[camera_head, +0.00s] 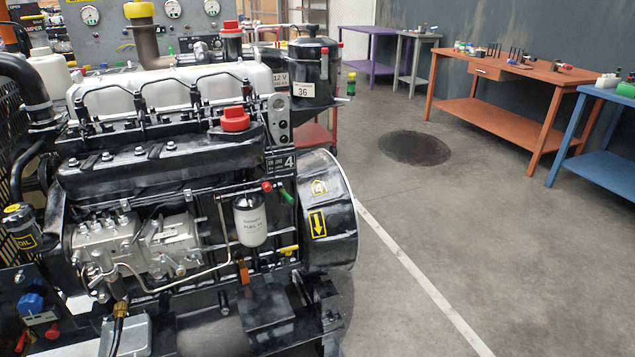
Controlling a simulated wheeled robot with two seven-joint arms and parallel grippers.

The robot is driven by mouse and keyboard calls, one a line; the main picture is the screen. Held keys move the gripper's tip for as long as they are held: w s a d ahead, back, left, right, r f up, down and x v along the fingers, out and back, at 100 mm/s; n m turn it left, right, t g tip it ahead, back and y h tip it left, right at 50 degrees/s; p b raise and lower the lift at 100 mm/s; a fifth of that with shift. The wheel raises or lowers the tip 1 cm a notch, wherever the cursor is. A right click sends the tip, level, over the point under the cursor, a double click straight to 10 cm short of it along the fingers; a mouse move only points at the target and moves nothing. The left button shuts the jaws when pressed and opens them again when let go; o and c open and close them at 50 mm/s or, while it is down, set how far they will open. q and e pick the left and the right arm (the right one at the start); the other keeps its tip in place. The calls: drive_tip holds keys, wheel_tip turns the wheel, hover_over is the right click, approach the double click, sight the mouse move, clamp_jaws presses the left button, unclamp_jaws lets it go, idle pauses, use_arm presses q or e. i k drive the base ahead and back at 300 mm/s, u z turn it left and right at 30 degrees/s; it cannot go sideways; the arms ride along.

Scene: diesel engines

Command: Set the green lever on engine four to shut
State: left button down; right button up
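The green lever slants down to the right, in front of the black flywheel housing (343,225). A white fuel filter (250,221) hangs to the lower left of it. The lever is small in view and I cannot read any open or shut marking on it. Neither of my grippers is in view.
A yellow down arrow (318,224) marks the flywheel housing. The grey floor (440,230) to the right is clear, with a white line and a dark stain (415,147). An orange workbench (510,70) and a blue workbench (603,165) stand at the right.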

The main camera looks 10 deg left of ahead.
sight(283, 192)
drive_tip(key=u, duration=0.6)
drive_tip(key=i, duration=0.95)
drive_tip(key=u, duration=0.95)
